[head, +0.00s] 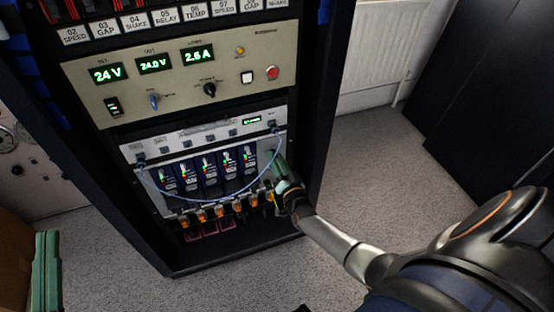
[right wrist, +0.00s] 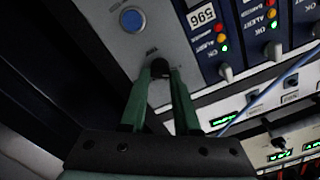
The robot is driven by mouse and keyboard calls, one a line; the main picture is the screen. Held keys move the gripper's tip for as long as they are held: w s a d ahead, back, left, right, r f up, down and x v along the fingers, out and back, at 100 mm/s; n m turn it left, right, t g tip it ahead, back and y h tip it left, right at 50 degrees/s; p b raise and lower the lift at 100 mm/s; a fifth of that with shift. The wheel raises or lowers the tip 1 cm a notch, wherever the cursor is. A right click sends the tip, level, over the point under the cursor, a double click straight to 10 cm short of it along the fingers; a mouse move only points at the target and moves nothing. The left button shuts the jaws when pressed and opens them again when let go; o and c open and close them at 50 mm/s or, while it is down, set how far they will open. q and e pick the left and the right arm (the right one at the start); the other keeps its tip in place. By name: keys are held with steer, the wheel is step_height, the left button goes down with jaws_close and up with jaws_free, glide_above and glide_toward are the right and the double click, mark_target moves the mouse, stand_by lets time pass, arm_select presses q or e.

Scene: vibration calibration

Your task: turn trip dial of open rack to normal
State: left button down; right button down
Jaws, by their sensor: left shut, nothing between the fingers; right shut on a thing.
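The open rack (head: 315,130) stands in the middle of the head view. Its lower unit (head: 150,152) holds a row of blue modules with small lights. My right gripper (head: 279,168) reaches to the right end of that row. In the right wrist view, my right gripper (right wrist: 162,80) has its green fingers closed on a small black knob, the trip dial (right wrist: 160,67). The dial's pointer and markings are not readable, and the fingers hide it in the head view. My left gripper (head: 46,262) is shut and empty at the lower left, away from the rack.
A blue cable (head: 210,199) loops in front of the modules. A blue round button (right wrist: 132,19) sits beside the dial. Above is a beige power panel (head: 180,72) with green displays, knobs and a red button. Grey floor (head: 385,150) is free to the right.

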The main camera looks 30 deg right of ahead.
steer(key=shift+a+f, duration=0.1)
steer(key=c, duration=0.6)
jaws_free()
steer(key=shift+c, duration=0.2)
arm_select(q)
step_height(320, 180, down, 20)
steer(key=s+n+g+y+p, duration=0.1)
steer(key=n+g+y+p, duration=0.2)
steer(key=g, duration=0.5)
steer(key=shift+s+a+n+y+p, duration=0.2)
steer(key=shift+a+n+y+p, duration=0.1)
steer(key=shift+a+n+y, duration=0.3)
arm_select(e)
steer(key=v, duration=1.2)
steer(key=shift+s, duration=0.25)
arm_select(q)
steer(key=shift+d, duration=0.15)
